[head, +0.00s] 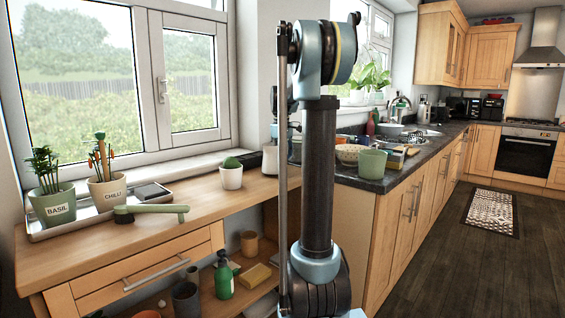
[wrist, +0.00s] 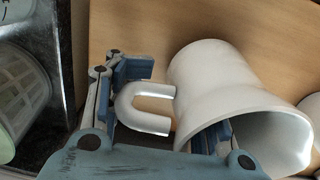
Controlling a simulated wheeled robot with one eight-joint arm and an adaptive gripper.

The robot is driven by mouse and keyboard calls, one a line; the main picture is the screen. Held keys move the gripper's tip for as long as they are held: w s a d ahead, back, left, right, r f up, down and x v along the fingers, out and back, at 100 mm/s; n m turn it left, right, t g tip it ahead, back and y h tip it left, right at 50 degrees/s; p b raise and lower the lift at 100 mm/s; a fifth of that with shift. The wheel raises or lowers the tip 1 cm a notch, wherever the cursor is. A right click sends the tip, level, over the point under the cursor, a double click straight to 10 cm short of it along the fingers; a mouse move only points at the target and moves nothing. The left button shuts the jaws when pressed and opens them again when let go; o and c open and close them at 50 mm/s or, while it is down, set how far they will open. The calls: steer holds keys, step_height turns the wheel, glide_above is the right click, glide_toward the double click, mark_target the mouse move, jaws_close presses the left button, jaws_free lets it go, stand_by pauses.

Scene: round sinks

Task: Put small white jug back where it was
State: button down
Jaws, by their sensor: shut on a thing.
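The small white jug (wrist: 215,80) lies tilted across the wrist view, its wide mouth toward the lower right and its curved handle toward the left. My gripper (wrist: 172,103) is shut on the jug, with one blue finger pad beside the handle and the other at the jug's body near the rim. The exact contact is partly hidden. The wooden worktop (wrist: 125,30) is behind the jug; I cannot tell the gap between them.
The dark counter (head: 365,183) holds a green pot (head: 371,164) and a bowl (head: 350,153). The worktop's front middle is clear.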

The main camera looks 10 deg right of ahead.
steer(key=shift+f, duration=0.55)
steer(key=c, duration=0.7)
jaws_free()
